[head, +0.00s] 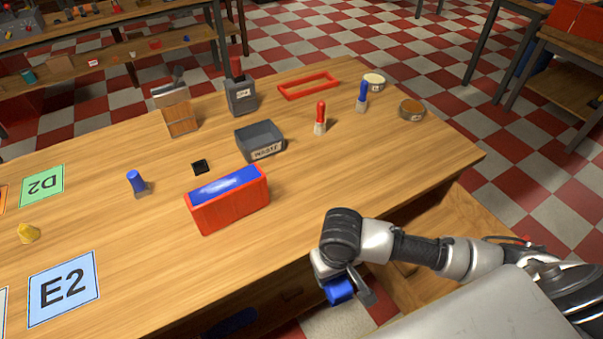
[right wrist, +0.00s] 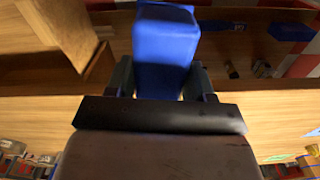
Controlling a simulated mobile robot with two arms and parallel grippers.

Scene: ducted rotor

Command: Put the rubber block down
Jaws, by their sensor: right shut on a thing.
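My right gripper (head: 349,287) is at the front edge of the workbench, low at the bottom centre of the head view. It is shut on a blue block, taken here as the rubber block (head: 340,292). The right wrist view shows the block (right wrist: 165,45) between the two fingers of the gripper (right wrist: 163,82), sticking out past them. The block appears held clear of the table. The surface directly under it is hard to make out. My left gripper is not in view.
The tabletop right of the case is clear.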

